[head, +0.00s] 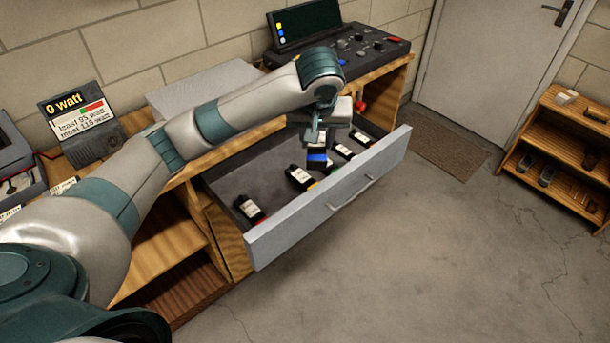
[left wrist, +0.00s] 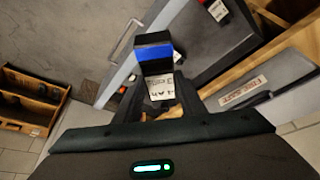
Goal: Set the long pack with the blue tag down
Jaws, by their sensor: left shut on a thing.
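The long pack with the blue tag (head: 317,158) is dark with a blue band and a white label. My left gripper (head: 317,134) is shut on it. In the left wrist view the blue-tagged pack (left wrist: 153,53) extends out from between the fingers (left wrist: 158,108), its label facing the camera. In the head view it hangs over the open drawer (head: 228,186), among other packs; I cannot tell whether it touches the drawer floor. My right gripper is not in view.
The drawer holds several dark packs with white labels, including one at the front left (head: 250,209) and one in the middle (head: 301,178). A meter reading 0 watt (head: 77,117) and a control console (head: 355,48) stand on the bench. A wooden shelf (head: 560,150) stands right.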

